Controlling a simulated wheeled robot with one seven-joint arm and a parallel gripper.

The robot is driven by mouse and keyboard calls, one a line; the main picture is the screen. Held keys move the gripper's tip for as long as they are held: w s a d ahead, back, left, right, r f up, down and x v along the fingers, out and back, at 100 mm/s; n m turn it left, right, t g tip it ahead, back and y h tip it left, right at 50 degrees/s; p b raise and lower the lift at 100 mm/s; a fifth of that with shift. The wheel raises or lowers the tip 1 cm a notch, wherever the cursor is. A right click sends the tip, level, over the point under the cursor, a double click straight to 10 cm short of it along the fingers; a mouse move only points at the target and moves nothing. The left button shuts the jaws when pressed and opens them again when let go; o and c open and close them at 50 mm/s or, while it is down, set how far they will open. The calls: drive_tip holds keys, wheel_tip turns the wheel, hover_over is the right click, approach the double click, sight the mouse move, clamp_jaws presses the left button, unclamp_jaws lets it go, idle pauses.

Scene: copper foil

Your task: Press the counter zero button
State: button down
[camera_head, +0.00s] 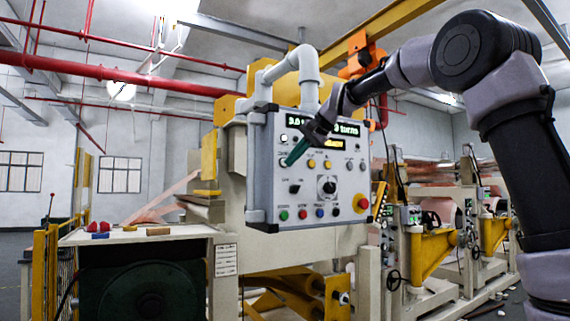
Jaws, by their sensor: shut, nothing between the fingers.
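A grey control panel (342,200) with a lit display (346,129) hangs at the centre. The display is partly covered by my arm. My gripper (291,161) is shut and empty, with its dark green fingertips in front of the panel's upper left part. The tips lie over or right beside a pale round button (283,162) at the left end of the upper button row. Its label is too small to read surely, so I cannot tell if it is the counter zero button. I cannot tell whether the tips touch it.
The same row has other buttons, including a yellow one (311,163). A black dial (327,188) and a red emergency stop (361,203) on yellow sit below. Coloured buttons line the bottom. A bench (190,232) with small items stands left, and rolling machinery (435,245) right.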

drive_tip(key=shift+w+a, duration=0.25)
drive_tip(key=shift+w, duration=0.15)
idle(0.3)
drive_tip(key=shift+s+d, duration=0.5)
drive_tip(key=shift+s, duration=0.25)
drive_tip(key=s+d, duration=0.1)
drive_tip(key=s, duration=0.1)
drive_tip(key=s+d, duration=0.1)
drive_tip(key=s, duration=0.1)
drive_tip(key=shift+d, duration=0.4)
drive_tip(key=shift+s, duration=0.1)
idle(1.0)
